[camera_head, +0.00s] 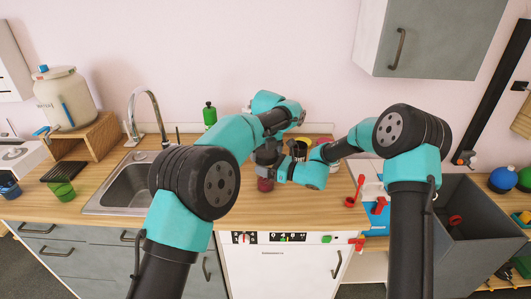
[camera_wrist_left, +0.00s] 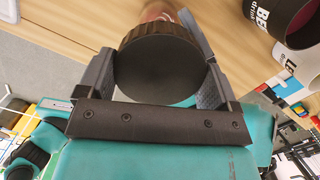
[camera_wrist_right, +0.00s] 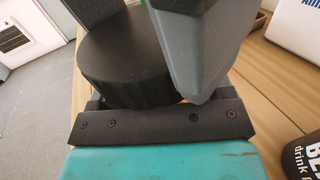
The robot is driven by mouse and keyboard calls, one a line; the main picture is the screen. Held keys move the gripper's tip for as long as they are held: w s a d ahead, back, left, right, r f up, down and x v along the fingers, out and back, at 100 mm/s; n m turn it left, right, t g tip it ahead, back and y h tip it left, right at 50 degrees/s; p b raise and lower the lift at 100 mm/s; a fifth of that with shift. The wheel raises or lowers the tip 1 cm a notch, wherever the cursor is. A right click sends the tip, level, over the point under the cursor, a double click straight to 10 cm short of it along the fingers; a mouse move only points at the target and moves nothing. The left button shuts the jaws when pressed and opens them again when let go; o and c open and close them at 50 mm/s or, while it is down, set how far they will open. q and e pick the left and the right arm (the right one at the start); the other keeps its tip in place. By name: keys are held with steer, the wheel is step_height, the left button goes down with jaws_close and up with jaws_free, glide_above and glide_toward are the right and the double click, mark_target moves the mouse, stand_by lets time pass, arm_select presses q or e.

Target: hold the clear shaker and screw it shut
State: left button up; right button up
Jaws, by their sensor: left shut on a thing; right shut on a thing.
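The shaker (camera_head: 265,184) stands near the middle of the wooden counter, mostly covered by my grippers in the head view. Its reddish clear body (camera_wrist_left: 156,12) shows a little in the left wrist view. Its black ribbed lid (camera_wrist_left: 160,62) sits on top and also shows in the right wrist view (camera_wrist_right: 122,62). My left gripper (camera_head: 266,155) is shut on the shaker, with a finger on each side below the lid. My right gripper (camera_head: 280,170) is shut on the lid from the right. Whether the lid is tight cannot be told.
Several cups (camera_head: 299,150) stand close behind the grippers. A black lettered cup (camera_wrist_left: 280,15) is near in the left wrist view. A green bottle (camera_head: 210,115) stands at the back. The front counter is clear.

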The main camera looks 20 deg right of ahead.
arm_select(q)
steer(key=shift+f, duration=0.7)
arm_select(e)
steer(key=shift+r, duration=0.15)
arm_select(q)
steer(key=shift+f, duration=0.1)
arm_select(e)
steer(key=shift+a+r, duration=0.1)
stand_by(0.4)
arm_select(q)
steer(key=o, duration=0.6)
steer(key=shift+w, duration=0.1)
steer(key=shift+s+r, duration=0.15)
steer(key=shift+r, duration=1)
steer(key=shift+s+r, duration=0.15)
steer(key=shift+r, duration=0.95)
arm_select(e)
steer(key=shift+f, duration=0.25)
arm_select(q)
steer(key=shift+r, duration=0.1)
steer(key=c, duration=1.5)
steer(key=shift+o, duration=0.2)
